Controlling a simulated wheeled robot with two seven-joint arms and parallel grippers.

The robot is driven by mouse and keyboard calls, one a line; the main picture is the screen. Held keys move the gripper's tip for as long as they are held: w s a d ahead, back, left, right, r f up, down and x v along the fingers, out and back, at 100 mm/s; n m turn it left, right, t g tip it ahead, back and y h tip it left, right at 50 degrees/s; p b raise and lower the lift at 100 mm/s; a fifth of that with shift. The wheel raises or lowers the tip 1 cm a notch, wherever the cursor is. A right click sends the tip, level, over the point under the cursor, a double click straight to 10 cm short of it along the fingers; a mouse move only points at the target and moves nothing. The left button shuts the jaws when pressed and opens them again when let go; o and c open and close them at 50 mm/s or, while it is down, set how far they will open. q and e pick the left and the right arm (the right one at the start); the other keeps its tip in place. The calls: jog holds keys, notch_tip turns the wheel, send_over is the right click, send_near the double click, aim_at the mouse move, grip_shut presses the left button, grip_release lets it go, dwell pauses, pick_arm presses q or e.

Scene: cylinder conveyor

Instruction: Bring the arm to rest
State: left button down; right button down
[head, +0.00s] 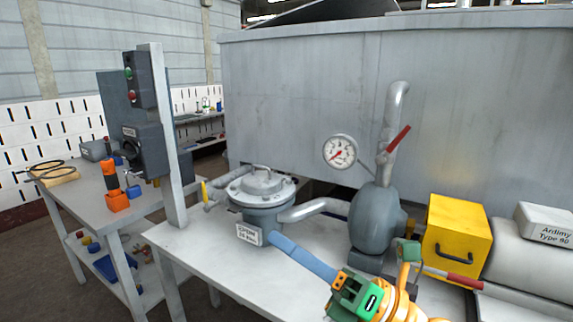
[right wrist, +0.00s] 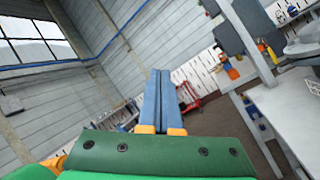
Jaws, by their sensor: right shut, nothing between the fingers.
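My right gripper (head: 272,237) reaches in from the lower right of the head view, over the front of the white table (head: 205,245). Its long blue fingers are together and point to the upper left. In the right wrist view the fingers of my right gripper (right wrist: 161,72) lie side by side, shut and empty, against a far wall. In the head view the fingertips overlap the lower side of a grey lidded vessel (head: 262,205); I cannot tell whether they touch it. My left gripper is not in view.
A pump (head: 375,222) with a pressure gauge (head: 340,151) and red-handled pipe stands behind my right gripper. A yellow box (head: 457,240) is to the right. A post with a switch box (head: 140,80) and a side bench (head: 75,190) with tools stand left.

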jog(key=w+d+f+m+t+h, duration=0.3)
jog(key=d+f+m+t+h, duration=0.4)
jog(key=m, duration=0.6)
jog(key=w+d+f+m+t+h, duration=0.25)
jog(key=d+m+t+h, duration=0.25)
jog(key=m+h, duration=0.65)
jog(key=s+d+f+m+g+h, duration=0.25)
jog(key=f+m+g, duration=0.2)
jog(key=f, duration=0.25)
jog(key=s+d+f+m+g+h, duration=0.1)
jog(key=d+f+m+g, duration=0.2)
jog(key=f+m, duration=0.3)
jog(key=s+f+m+g+y, duration=0.1)
jog(key=s+f+m+g, duration=0.3)
jog(key=s+f+g, duration=1)
jog(key=s+f+t+p, duration=0.1)
jog(key=s+f, duration=0.3)
jog(key=f, duration=0.4)
jog(key=s+f+t+p, duration=0.1)
jog(key=s+f+t, duration=0.15)
jog(key=f, duration=0.45)
jog(key=s+d+f+g+p, duration=0.1)
jog(key=s+f+g+p, duration=0.1)
jog(key=s+f, duration=0.8)
jog(key=s, duration=0.3)
jog(key=shift+s+d+n, duration=0.15)
jog(key=shift+s+n, duration=0.05)
jog(key=shift+n, duration=0.2)
jog(key=shift+f, duration=0.1)
